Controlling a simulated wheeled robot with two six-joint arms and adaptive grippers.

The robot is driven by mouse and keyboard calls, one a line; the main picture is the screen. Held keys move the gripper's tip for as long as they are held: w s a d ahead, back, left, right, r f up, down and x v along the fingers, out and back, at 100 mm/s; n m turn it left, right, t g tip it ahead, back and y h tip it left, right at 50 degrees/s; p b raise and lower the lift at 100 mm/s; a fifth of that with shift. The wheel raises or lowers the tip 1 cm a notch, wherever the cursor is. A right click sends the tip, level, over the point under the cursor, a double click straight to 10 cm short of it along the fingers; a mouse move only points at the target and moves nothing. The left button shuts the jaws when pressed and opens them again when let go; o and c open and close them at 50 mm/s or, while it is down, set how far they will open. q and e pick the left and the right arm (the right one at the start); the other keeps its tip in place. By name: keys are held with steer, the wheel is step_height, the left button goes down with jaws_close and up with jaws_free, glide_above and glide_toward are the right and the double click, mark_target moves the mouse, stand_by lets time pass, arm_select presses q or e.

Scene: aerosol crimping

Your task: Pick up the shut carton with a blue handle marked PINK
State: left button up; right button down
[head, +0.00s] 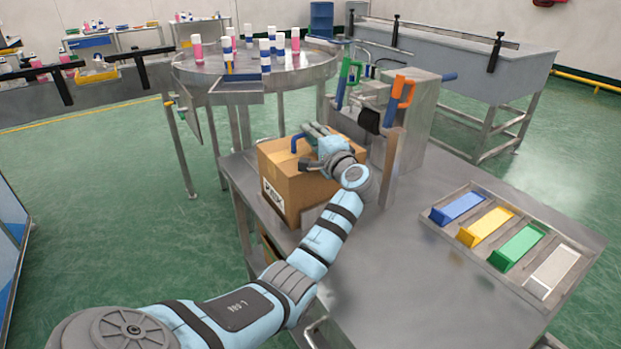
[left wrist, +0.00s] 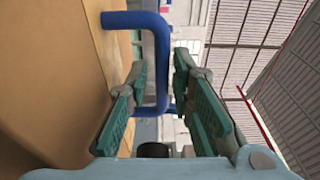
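A brown cardboard carton (head: 287,192) stands shut at the far left part of the steel table, with a white label (head: 273,196) whose print is too small to read. A blue handle (head: 297,139) rises from its top. My left gripper (head: 309,146) is at the carton's top, just right of the handle. In the left wrist view its two fingers (left wrist: 160,82) are apart, and the blue handle (left wrist: 161,55) shows in the gap between them. I cannot tell whether either finger touches it. The carton (left wrist: 55,75) fills the left side there. My right gripper is not in view.
A grey machine with green and orange handles (head: 402,90) stands behind and right of the carton. A tray (head: 463,247) with blue, yellow, green and white blocks lies at the table's right. A round table (head: 190,70) with cans stands behind. The table's middle is clear.

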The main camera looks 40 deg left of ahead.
arm_select(q)
jaws_close()
steer(key=shift+w+r, duration=0.1)
steer(key=shift+r, duration=0.05)
steer(key=shift+r, duration=0.1)
